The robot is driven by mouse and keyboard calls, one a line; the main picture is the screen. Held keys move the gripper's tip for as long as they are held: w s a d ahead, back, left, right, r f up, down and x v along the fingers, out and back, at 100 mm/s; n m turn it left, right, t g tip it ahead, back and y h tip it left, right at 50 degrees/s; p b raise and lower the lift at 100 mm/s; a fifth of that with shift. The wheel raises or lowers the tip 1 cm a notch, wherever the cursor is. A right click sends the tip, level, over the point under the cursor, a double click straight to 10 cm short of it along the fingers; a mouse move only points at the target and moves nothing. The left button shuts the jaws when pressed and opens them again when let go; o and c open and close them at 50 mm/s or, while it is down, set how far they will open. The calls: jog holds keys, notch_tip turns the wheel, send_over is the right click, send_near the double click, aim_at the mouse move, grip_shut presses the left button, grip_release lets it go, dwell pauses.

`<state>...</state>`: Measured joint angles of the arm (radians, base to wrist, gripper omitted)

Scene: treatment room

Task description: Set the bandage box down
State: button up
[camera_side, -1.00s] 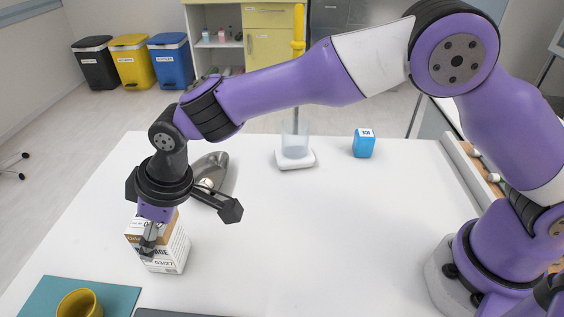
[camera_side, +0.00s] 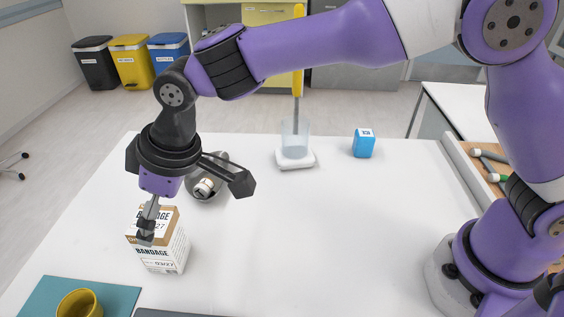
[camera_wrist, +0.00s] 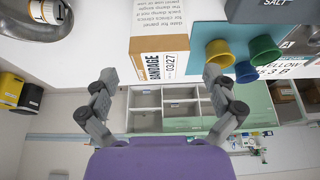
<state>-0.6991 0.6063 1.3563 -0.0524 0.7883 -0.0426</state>
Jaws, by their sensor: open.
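The bandage box (camera_side: 166,255), white with a brown band and printed text, stands upright on the white table at the left in the side view. It also shows at the top middle of the wrist view (camera_wrist: 160,28). My gripper (camera_side: 147,232) is above and at the near side of the box in the side view, and its fingers overlap the box's upper part there. In the wrist view my gripper (camera_wrist: 163,85) has its fingers spread wide, with the box's end beyond them and clear space on both sides. Nothing is held.
A metal kidney dish (camera_side: 209,182) holding a small bottle lies behind the box. A teal mat (camera_side: 122,298) with a yellow cup (camera_side: 80,304) is at the front left. A clear beaker (camera_side: 295,145) on a white base and a blue box (camera_side: 363,143) stand farther back. The table's middle is clear.

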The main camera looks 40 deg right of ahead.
jog(key=s+d+r+m+t, duration=0.1)
jog(key=s+d+r+m, duration=0.1)
jog(key=d+r, duration=0.4)
jog(key=s+d+r+m, duration=0.1)
jog(key=d+r, duration=0.3)
jog(key=d, duration=0.5)
jog(key=s+d+f+m+t+h, duration=0.1)
jog(key=s+d+f+m+h, duration=0.2)
jog(key=s+d+m, duration=0.3)
jog(key=s+d, duration=0.5)
jog(key=d, duration=0.4)
jog(key=shift+s+d+t, duration=0.3)
jog(key=shift+s+d, duration=0.05)
jog(key=shift+s, duration=0.05)
